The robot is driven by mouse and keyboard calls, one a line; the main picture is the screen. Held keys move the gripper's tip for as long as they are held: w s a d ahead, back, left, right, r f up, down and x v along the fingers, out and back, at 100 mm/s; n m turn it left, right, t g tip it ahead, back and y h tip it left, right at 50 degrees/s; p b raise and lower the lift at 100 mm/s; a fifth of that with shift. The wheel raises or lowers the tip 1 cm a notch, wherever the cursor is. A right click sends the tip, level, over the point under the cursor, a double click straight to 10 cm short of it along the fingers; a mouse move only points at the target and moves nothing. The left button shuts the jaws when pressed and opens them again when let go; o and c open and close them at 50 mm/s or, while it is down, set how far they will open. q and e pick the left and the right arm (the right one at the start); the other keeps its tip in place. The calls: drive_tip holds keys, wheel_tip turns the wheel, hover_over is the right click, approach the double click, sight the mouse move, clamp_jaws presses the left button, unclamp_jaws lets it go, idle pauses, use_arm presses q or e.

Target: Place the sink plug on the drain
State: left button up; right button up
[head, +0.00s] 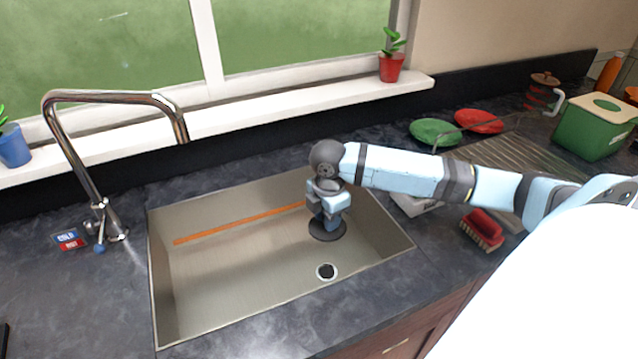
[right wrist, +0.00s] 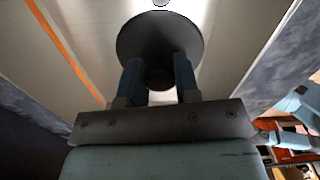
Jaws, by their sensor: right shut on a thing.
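The sink plug (head: 327,231) is a dark round disc under my right gripper, inside the metal sink. In the right wrist view the plug (right wrist: 160,38) sits between the two blue fingers. My right gripper (head: 328,218) is shut on it and also shows in the right wrist view (right wrist: 158,80). The drain (head: 326,271) is a dark hole with a pale ring in the sink floor, nearer the front than the plug. In the right wrist view the drain (right wrist: 161,3) shows at the top edge, just beyond the plug. My left gripper is not in view.
The sink (head: 230,270) has an orange strip (head: 240,223) along its far side. A tall metal tap (head: 105,215) stands at the left. A red brush (head: 482,229) lies right of the sink, with plates (head: 434,131) behind. The sink's left part is clear.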

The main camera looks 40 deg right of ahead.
hover_over(327, 272)
wheel_tip(327, 272, down, 13)
drive_tip(key=shift+s+a+r, duration=0.1)
drive_tip(key=shift+f, duration=0.65)
drive_tip(key=shift+f+b, duration=0.4)
drive_tip(key=shift+f, duration=1.7)
drive_tip(key=shift+f, duration=0.1)
drive_tip(key=o, duration=0.9)
wheel_tip(327, 272, up, 12)
drive_tip(key=shift+p, duration=0.35)
